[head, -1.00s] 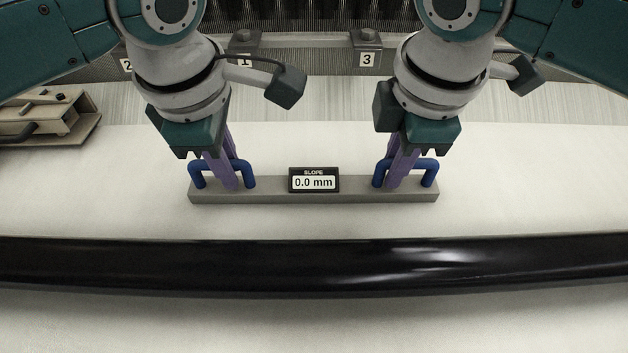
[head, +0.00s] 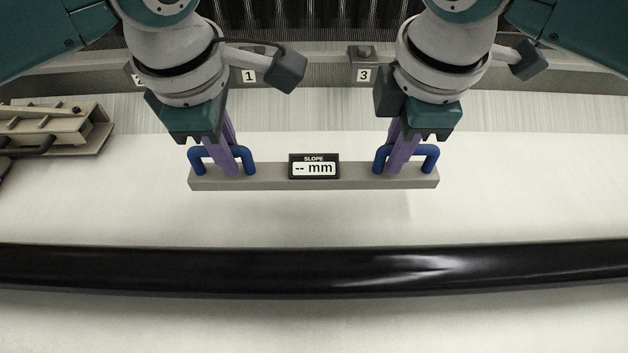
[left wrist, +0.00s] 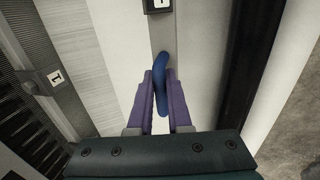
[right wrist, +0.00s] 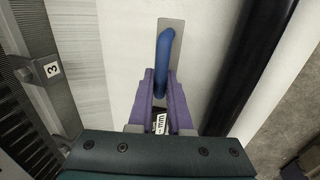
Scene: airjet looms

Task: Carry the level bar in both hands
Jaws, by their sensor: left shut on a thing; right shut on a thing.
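The level bar (head: 265,178) is a long grey bar with two blue handles and a small black display in the middle. The display (head: 314,167) reads "SLOPE -- mm". The bar looks level and hangs above the white cloth, with a faint shadow below it. My left gripper (head: 232,163) is shut on the left blue handle (left wrist: 164,80). My right gripper (head: 398,163) is shut on the right blue handle (right wrist: 163,62). The purple fingers close around each handle in the wrist views.
A black glossy beam (head: 200,268) runs across the front. Behind are a grey rail with number plates 1 (head: 249,76) and 3 (head: 364,75) and a dark comb-like row. A beige metal fixture (head: 55,125) stands at the left. White cloth lies clear between.

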